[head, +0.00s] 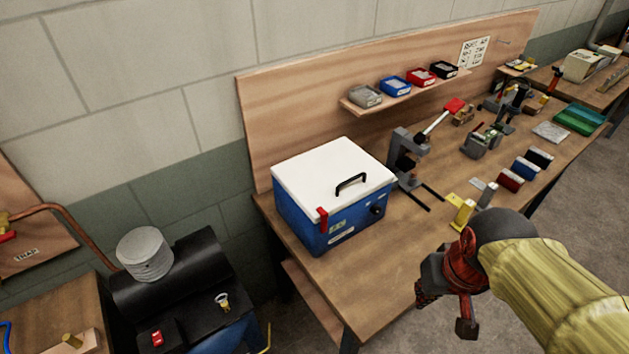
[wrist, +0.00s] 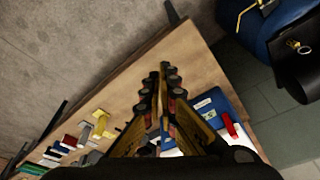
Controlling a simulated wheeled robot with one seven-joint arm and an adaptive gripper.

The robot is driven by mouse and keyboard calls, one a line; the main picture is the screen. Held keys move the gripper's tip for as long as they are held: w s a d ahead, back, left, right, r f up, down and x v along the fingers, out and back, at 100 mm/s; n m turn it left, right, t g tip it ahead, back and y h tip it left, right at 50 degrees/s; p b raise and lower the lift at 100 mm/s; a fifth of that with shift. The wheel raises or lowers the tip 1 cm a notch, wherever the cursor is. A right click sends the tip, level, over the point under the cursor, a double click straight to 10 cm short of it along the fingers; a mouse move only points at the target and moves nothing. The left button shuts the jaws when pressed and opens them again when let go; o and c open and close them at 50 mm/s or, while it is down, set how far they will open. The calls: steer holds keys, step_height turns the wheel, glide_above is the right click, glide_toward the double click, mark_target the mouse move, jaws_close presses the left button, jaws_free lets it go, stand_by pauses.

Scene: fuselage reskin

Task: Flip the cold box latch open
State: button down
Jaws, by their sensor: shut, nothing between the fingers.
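The cold box (head: 318,212) is blue with a white lid and a black lid handle (head: 351,183). It stands on the left end of the wooden bench, and its lid is down. The red latch (head: 322,218) lies upright across the lid edge at the front left corner. In the wrist view, the red latch (wrist: 229,125) and part of the blue box (wrist: 210,106) show right of my fingers. My gripper (head: 445,298) is in front of the bench, right of the box and apart from it. In the wrist view my gripper (wrist: 164,72) is shut and empty.
A grey press (head: 408,155) with a red-tipped lever stands right behind the box. Small coloured blocks (head: 510,180) and a yellow piece (head: 463,212) lie farther right. A black tank (head: 170,275) is left of the bench. The bench front (head: 370,270) before the box is clear.

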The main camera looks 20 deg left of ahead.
steer(key=w+a+r+n+g+p, duration=0.1)
steer(key=w+a+r+n+p, duration=0.25)
steer(key=w+a+p, duration=0.75)
steer(key=n+y+p, duration=0.1)
steer(key=n+p, duration=0.1)
steer(key=n, duration=0.1)
glide_toward(312, 202)
steer(key=s, duration=0.1)
steer(key=s+d, duration=0.1)
steer(key=s, duration=0.1)
steer(key=shift+d+r+m, duration=0.1)
steer(key=shift+m, duration=0.15)
steer(key=shift+n+t+y, duration=0.5)
steer(key=shift+n+y, duration=0.1)
steer(key=shift+n, duration=0.1)
steer(key=w+a+r, duration=0.1)
steer(key=w, duration=0.1)
steer(key=w+a+r, duration=0.1)
steer(key=r, duration=0.1)
steer(key=shift+w+a, duration=0.25)
steer(key=shift+w, duration=0.1)
steer(key=x, duration=1)
steer(key=shift+d, duration=0.1)
steer(key=shift+s+d+p, duration=0.35)
steer(key=shift+s+d, duration=0.85)
steer(key=shift+d, duration=0.3)
